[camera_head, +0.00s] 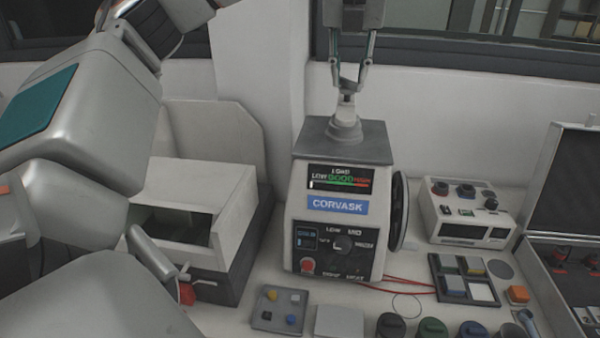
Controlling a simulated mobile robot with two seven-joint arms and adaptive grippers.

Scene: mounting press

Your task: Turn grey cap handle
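The mounting press (344,195), a pale grey machine with a display and a blue CORVASK label, stands in the middle of the bench. The grey cap (344,130) sits on its top, and the cap's small upright handle (346,110) rises from it. My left gripper (347,91) points straight down from the top edge of the view. Its two fingers converge on the upper end of the handle and appear shut on it, one on each side. The fingertips hide part of the handle. My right gripper is not in view.
A black-rimmed wheel (398,212) is on the press's right side. A white control box (465,213) and a compartment tray (464,279) stand further right, near an open case (563,187). An open-fronted box (190,208) is left. Small parts and several dark round knobs line the front.

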